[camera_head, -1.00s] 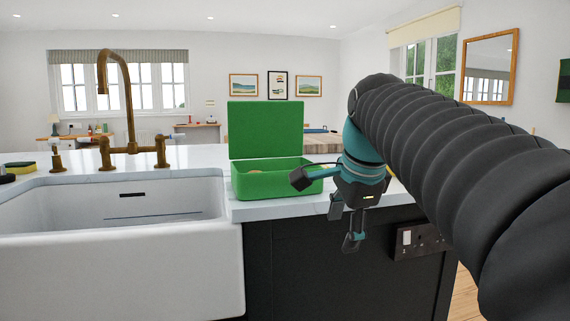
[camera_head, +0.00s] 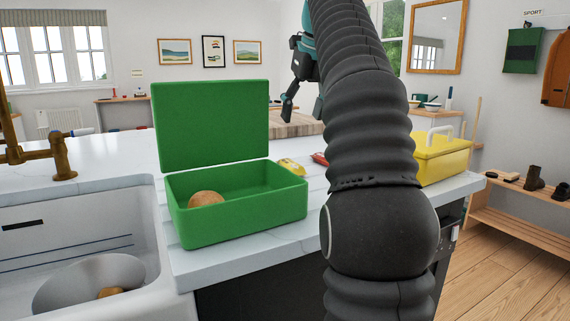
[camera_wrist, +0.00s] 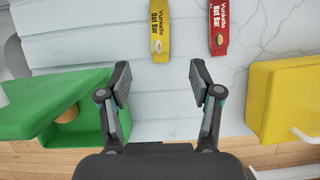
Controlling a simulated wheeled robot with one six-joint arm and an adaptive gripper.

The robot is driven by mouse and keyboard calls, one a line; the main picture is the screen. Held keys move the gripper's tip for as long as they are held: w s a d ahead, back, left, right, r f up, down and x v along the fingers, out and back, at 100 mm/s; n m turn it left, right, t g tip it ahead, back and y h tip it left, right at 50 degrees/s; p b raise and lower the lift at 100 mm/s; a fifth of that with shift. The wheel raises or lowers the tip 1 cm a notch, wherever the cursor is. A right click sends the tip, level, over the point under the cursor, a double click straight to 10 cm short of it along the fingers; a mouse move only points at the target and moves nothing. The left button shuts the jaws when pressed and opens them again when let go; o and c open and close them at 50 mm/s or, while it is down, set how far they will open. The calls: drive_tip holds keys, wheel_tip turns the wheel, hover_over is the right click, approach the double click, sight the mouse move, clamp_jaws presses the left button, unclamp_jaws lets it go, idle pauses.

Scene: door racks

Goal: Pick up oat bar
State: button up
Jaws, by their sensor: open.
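In the head view the yellow bar (camera_head: 291,167) is just right of the green box, and the red bar (camera_head: 320,159) is partly hidden by my arm. My gripper (camera_wrist: 160,82) is open and empty. Its fingertips are apart from both bars, with the yellow bar lined up between them in the wrist view. My gripper (camera_head: 303,105) is raised above the counter in the head view.
An open green box (camera_head: 240,216) with a round brown item (camera_head: 206,199) inside stands left of the bars. A yellow box (camera_head: 445,160) with a pale handle stands right. A sink (camera_head: 75,225) with a metal bowl (camera_head: 90,285) is at left.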

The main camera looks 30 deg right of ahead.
sight(292, 163)
drive_tip(key=x, duration=1.3)
drive_tip(key=shift+s, duration=0.15)
clamp_jaws()
